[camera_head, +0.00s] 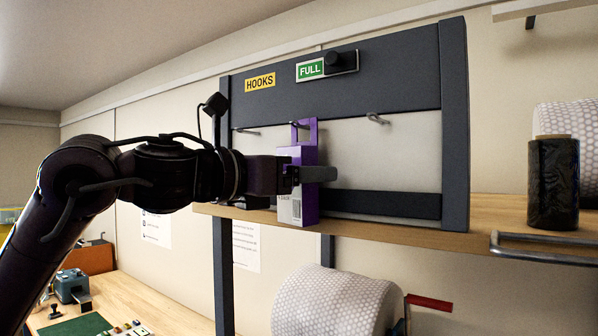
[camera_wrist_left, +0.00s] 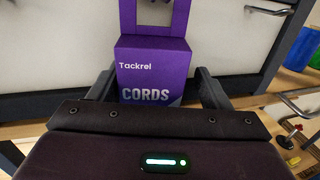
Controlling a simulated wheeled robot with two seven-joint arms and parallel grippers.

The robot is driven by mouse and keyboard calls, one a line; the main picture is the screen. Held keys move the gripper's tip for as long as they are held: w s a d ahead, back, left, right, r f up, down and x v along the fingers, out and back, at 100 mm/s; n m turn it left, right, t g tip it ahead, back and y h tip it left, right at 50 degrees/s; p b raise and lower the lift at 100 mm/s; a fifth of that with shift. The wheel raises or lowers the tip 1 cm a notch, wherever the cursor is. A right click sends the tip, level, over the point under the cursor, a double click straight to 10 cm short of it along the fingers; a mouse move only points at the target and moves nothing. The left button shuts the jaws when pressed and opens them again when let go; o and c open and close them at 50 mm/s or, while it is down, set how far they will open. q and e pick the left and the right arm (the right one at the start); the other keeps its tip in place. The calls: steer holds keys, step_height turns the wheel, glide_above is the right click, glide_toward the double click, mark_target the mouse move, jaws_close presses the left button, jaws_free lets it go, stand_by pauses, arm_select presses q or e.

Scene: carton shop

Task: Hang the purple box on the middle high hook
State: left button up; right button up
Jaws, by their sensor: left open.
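The purple box (camera_head: 297,155) is upright in front of the hook panel, with its tab pointing up. In the left wrist view its face (camera_wrist_left: 153,68) reads "Tackrel" and "CORDS". My left gripper (camera_head: 306,174) is open, with a finger on either side of the box in the left wrist view (camera_wrist_left: 158,90). My right gripper is not in view.
Another hook (camera_head: 377,119) sits to the right and one (camera_head: 247,131) to the left, both empty. The grey panel (camera_head: 400,70) carries a HOOKS label and a green FULL sign (camera_head: 311,69). A wooden shelf (camera_head: 400,231) runs below, with a black roll (camera_head: 553,182) at right.

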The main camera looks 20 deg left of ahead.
arm_select(q)
steer(key=shift+w+a, duration=0.15)
steer(key=shift+a, duration=0.15)
